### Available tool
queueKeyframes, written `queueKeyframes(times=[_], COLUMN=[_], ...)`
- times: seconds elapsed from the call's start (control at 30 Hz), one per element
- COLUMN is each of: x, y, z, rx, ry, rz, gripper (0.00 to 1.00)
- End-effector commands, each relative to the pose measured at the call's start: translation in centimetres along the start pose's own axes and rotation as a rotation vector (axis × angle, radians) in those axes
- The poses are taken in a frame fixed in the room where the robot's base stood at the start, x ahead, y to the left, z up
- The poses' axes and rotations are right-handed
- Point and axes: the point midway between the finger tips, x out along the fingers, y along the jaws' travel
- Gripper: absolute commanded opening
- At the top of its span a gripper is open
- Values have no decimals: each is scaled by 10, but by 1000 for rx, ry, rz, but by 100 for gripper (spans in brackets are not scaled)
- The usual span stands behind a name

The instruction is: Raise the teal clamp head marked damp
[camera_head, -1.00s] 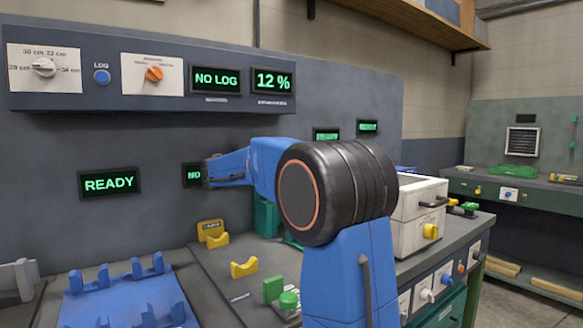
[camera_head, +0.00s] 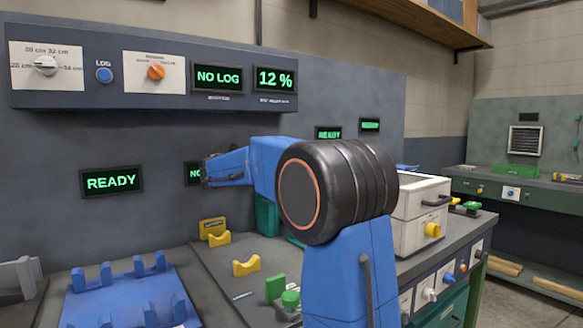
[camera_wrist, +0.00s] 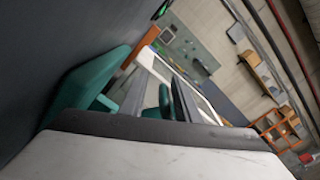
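A teal piece (camera_head: 266,214), which looks like part of the clamp, shows left of my arm's dark joint, with much of it hidden behind my arm. In the wrist view a large teal block (camera_wrist: 88,88) is at the left, with a smaller teal part (camera_wrist: 165,102) near the middle. I cannot read a damp mark on either. My blue arm reaches left toward the grey back panel. A pale surface fills the bottom of the wrist view.
A yellow cradle (camera_head: 246,266), a green block (camera_head: 274,289) and a blue rack (camera_head: 126,298) are on the bench. A white box (camera_head: 420,214) stands right of my arm. The display panel (camera_head: 150,75) overhangs the bench behind. Open floor lies at the far right.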

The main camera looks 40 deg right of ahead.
Motion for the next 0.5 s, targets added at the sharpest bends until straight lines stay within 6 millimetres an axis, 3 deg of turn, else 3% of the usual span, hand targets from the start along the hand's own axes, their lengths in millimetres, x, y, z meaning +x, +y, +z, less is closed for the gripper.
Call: queueKeyframes(times=[0.5], x=[-97], y=[2], z=[0], rx=[-1], ry=[-2], rz=[4], gripper=[29])
